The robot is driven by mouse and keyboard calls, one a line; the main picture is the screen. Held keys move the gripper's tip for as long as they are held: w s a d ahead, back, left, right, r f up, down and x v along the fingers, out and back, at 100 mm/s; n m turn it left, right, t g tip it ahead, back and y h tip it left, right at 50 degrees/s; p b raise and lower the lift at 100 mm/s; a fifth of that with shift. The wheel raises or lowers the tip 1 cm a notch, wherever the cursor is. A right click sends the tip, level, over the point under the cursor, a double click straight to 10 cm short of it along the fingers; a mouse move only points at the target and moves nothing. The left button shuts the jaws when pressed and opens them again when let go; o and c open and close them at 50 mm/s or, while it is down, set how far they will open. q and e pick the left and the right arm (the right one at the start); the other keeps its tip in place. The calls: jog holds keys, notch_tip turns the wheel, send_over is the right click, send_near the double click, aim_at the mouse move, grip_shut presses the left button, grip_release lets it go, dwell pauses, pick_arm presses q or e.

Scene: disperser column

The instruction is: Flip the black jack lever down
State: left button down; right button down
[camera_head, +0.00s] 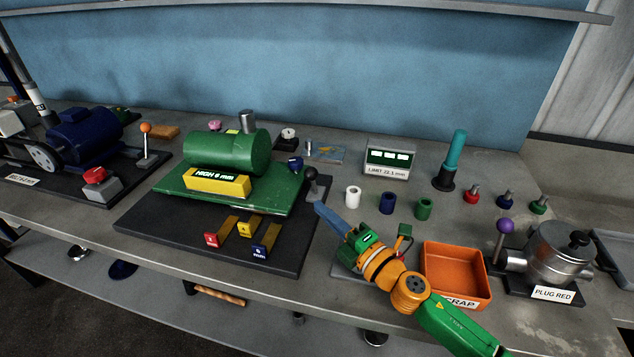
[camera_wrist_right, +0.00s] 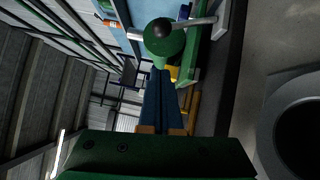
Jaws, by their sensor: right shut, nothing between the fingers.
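The black jack lever (camera_head: 312,175) has a round black knob on a short grey rod. It stands at the right edge of the dark base plate (camera_head: 130,224) that carries the green machine (camera_head: 225,155). My right gripper (camera_head: 318,205) has long blue fingers, shut and empty, with the tips close to the lever's lower end. I cannot tell whether they touch it. The fingers also show in the wrist view (camera_wrist_right: 160,72). My left gripper is out of view.
White, blue and green sleeves (camera_head: 353,197) stand right of the lever. An orange scrap bin (camera_head: 455,270) sits beside my right arm. Red, yellow and blue blocks (camera_head: 262,240) lie on the plate. A limit display (camera_head: 389,160) stands behind, and a purple-knobbed valve unit (camera_head: 555,255) at right.

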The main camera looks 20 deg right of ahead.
aim_at(313, 182)
jog(key=w, duration=0.5)
jog(key=shift+w+r, duration=0.3)
jog(key=shift+r, duration=0.1)
jog(key=shift+w+d, duration=0.35)
jog(key=shift+w, duration=0.1)
jog(key=shift+r, duration=0.1)
